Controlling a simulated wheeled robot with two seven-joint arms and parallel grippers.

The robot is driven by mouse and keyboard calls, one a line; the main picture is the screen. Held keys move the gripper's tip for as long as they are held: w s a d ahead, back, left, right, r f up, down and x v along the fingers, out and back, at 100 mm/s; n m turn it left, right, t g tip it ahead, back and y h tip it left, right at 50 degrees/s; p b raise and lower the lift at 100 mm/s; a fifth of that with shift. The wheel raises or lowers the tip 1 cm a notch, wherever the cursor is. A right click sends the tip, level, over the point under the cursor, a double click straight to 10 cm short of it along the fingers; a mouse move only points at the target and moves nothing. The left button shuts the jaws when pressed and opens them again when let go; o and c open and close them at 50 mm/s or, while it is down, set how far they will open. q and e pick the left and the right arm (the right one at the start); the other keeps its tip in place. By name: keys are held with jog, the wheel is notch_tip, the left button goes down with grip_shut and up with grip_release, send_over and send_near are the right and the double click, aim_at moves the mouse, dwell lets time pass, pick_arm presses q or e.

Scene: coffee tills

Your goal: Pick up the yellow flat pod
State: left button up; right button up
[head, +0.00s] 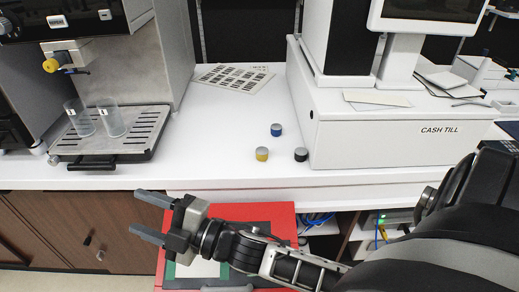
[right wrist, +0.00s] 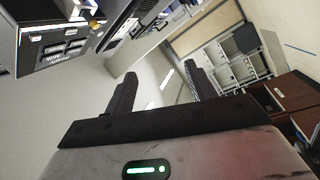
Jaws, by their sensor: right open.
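The yellow flat pod (head: 262,154) is a small short cylinder with a grey top. It stands on the white counter (head: 215,178), near the front edge and left of the cash till. A black pod (head: 301,154) stands to its right and a blue pod (head: 276,130) behind it. My right gripper (head: 149,215) is open and empty, in front of the counter's edge, to the left of and nearer than the pods. The right wrist view shows its two fingers (right wrist: 160,88) apart with nothing between them; no pod shows there. My left gripper is not in view.
A cash till (head: 400,138) stands right of the pods. A coffee machine with a drip tray (head: 105,145) and two clear cups (head: 97,120) is at the left. A printed sheet (head: 233,78) lies behind. A red container (head: 285,218) sits below the counter. Counter left of the pods is clear.

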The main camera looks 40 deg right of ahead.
jog(key=a+r+n+g+y, duration=0.1)
jog(key=r+n+g+y, duration=0.15)
jog(key=n+g, duration=0.45)
jog(key=a+r+n+g+y+b, duration=0.1)
jog(key=a+n+g+y, duration=0.15)
jog(key=n, duration=0.95)
jog(key=a+r+n+g+y, duration=0.1)
jog(key=r+n+g+y, duration=0.15)
jog(key=n+g, duration=0.45)
jog(key=w+d+f+n+h+b, duration=0.1)
jog(key=w+d+f+n+h, duration=0.1)
jog(key=d+n+h, duration=0.45)
jog(key=w+d+f+n+h, duration=0.1)
jog(key=w+d+n+h, duration=0.25)
jog(key=d+n, duration=0.45)
jog(key=s+d+r+h+b, duration=0.1)
jog(key=d+r+h, duration=0.3)
jog(key=d, duration=0.7)
jog(key=d+r+h, duration=0.4)
jog(key=d, duration=0.7)
send_over(262, 150)
jog(key=shift+n, duration=0.25)
notch_tip(262, 150, down, 10)
jog(key=shift+d+f+b, duration=0.15)
jog(key=shift+b, duration=0.25)
jog(key=shift+a+f, duration=0.2)
jog(key=shift+f, duration=2.5)
